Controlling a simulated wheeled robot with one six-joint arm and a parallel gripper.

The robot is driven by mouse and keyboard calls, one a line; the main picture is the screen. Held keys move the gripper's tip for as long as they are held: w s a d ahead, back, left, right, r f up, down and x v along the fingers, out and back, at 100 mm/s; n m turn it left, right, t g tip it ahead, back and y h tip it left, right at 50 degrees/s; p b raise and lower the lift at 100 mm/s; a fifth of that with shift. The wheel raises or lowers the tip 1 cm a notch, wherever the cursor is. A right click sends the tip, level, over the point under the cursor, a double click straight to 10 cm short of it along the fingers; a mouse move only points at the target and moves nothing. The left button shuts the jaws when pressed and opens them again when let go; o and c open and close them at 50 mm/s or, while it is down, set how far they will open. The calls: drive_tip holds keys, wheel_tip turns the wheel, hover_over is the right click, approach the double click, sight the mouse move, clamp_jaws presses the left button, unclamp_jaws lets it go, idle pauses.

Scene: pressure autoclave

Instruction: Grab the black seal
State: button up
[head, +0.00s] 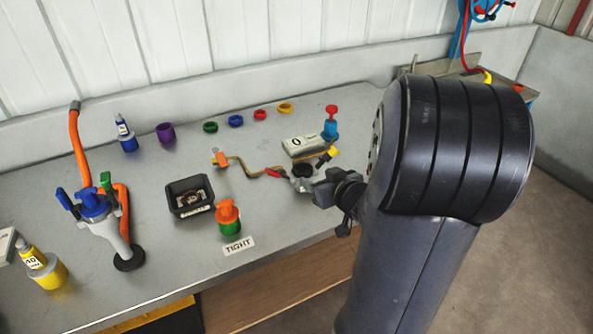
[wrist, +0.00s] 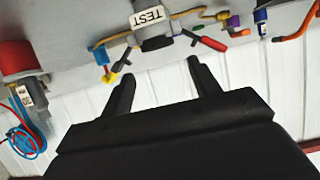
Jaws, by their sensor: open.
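A small black round piece (head: 302,171), which looks like the black seal, sits on a grey metal fitting (head: 301,185) on the bench in the head view. My gripper (head: 326,190) is close to its right, partly hidden by my own arm. In the wrist view my gripper (wrist: 158,70) has its two black fingers spread, with nothing between them. A dark grey cylindrical part (wrist: 155,43) with a TEST label (wrist: 148,17) lies beyond the fingertips there. I cannot tell from that view whether the seal is on it.
Green (head: 210,127), blue (head: 236,121), red (head: 260,114) and yellow (head: 285,108) rings lie along the back. A black tray (head: 176,208), an orange-green valve (head: 229,219) and a red-handled lever (head: 277,173) stand left of the gripper. A white box (head: 301,144) stands behind it.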

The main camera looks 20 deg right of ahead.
sight(300, 166)
drive_tip(key=shift+b+x, duration=0.4)
drive_tip(key=shift+x, duration=3.55)
drive_tip(key=shift+s+d+f, duration=0.1)
drive_tip(key=shift+d, duration=0.05)
drive_tip(key=shift+c, duration=0.5)
drive_tip(key=c, duration=0.6)
drive_tip(key=shift+c, duration=0.2)
